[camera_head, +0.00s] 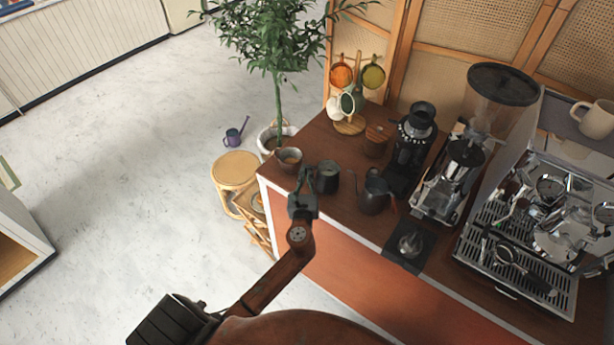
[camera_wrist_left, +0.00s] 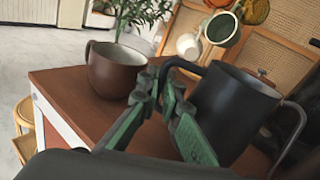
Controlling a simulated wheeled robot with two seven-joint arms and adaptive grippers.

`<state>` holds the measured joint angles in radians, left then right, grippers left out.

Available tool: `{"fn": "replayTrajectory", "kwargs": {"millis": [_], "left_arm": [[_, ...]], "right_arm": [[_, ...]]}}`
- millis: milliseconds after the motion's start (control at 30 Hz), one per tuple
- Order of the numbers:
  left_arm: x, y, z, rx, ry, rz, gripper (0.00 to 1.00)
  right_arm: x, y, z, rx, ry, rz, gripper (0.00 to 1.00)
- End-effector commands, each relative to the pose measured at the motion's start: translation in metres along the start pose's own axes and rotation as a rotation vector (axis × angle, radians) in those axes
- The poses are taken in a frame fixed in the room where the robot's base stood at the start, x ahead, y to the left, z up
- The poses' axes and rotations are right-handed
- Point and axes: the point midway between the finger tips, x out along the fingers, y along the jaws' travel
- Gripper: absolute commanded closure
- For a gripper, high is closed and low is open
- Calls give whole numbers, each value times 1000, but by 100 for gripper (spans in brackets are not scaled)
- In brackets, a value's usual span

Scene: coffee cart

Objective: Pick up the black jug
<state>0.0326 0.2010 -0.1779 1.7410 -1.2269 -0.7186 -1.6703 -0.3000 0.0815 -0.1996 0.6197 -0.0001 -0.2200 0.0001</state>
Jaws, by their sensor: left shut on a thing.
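The black jug (camera_head: 328,180) is at the left end of the brown counter, beside my left gripper (camera_head: 309,178). In the left wrist view the jug (camera_wrist_left: 232,108) fills the right side, upright, with its dark handle curving left to the fingers. My left gripper (camera_wrist_left: 162,92) is shut on that handle, its green-grey fingers close together. The jug's base is hidden in the left wrist view, so I cannot tell whether it touches the counter. My right gripper is not in view.
A brown cup (camera_head: 288,160) stands just left of the jug. A dark gooseneck kettle (camera_head: 374,196) is close on the right. Further right are a black grinder (camera_head: 413,138) and the espresso machine (camera_head: 530,225). A potted plant (camera_head: 277,75) stands behind the counter's left end.

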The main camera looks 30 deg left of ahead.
Motion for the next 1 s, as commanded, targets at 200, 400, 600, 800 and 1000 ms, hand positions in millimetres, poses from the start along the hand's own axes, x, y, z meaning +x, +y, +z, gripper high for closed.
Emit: {"fn": "replayTrajectory", "kwargs": {"millis": [200,400,600,800,1000], "left_arm": [[-35,15,54,-3,-5,0,100],[-76,36,81,0,-1,0,100],[-106,51,97,1,0,0,100],[-120,59,105,1,-2,0,100],[-122,60,106,1,-2,0,100]], "right_arm": [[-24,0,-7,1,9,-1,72],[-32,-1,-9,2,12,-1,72],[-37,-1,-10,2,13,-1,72],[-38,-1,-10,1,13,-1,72],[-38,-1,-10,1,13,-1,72]]}}
